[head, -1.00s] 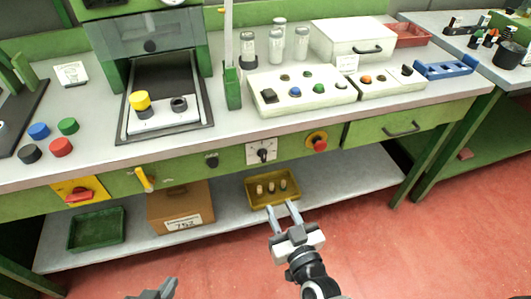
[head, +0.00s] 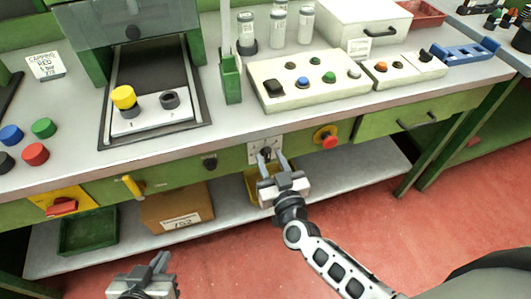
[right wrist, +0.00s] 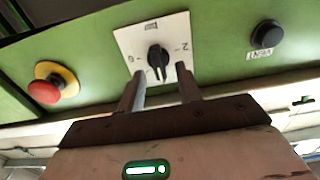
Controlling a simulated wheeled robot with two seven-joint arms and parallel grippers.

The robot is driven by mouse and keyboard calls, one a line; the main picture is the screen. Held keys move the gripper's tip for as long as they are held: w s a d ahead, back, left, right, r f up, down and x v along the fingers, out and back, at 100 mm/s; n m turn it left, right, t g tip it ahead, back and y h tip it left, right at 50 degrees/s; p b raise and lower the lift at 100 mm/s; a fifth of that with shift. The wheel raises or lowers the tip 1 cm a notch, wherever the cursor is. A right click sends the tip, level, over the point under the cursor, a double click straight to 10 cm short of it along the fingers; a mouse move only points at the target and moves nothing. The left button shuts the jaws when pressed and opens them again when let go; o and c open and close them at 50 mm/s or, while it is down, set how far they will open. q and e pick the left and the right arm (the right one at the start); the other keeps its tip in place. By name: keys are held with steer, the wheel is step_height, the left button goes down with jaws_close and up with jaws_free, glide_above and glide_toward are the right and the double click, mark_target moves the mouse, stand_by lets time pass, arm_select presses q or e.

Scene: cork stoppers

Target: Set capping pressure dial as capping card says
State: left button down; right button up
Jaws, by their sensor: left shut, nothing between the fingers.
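The capping card (head: 45,66) stands at the back left of the bench; it reads CAPPING and RED, with smaller lines I cannot read surely. The pressure dial is a black knob (right wrist: 158,58) on a white square plate (head: 262,143) on the bench's green front. In the right wrist view the knob's pale mark points down, between figures at left and right. My right gripper (head: 271,158) is open in front of the dial; its fingers (right wrist: 161,75) are spread to either side of the knob's lower end, contact unclear. My left gripper (head: 163,263) is shut and empty, low in front.
A yellow lever (head: 133,187) and a red switch (head: 62,206) are further left. A yellow tray (head: 252,188) sits on the shelf below, partly behind my right gripper.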

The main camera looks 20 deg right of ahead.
steer(key=shift+w, duration=0.35)
jaws_close()
steer(key=m, duration=0.4)
steer(key=shift+d+m, duration=0.2)
steer(key=shift+m, duration=0.2)
steer(key=shift+d+f+m+b, duration=0.1)
steer(key=shift+m+b, duration=0.15)
steer(key=shift+m, duration=1)
steer(key=shift+d+f+m+b, duration=0.1)
steer(key=shift+m+b, duration=0.1)
steer(key=shift+m, duration=1.05)
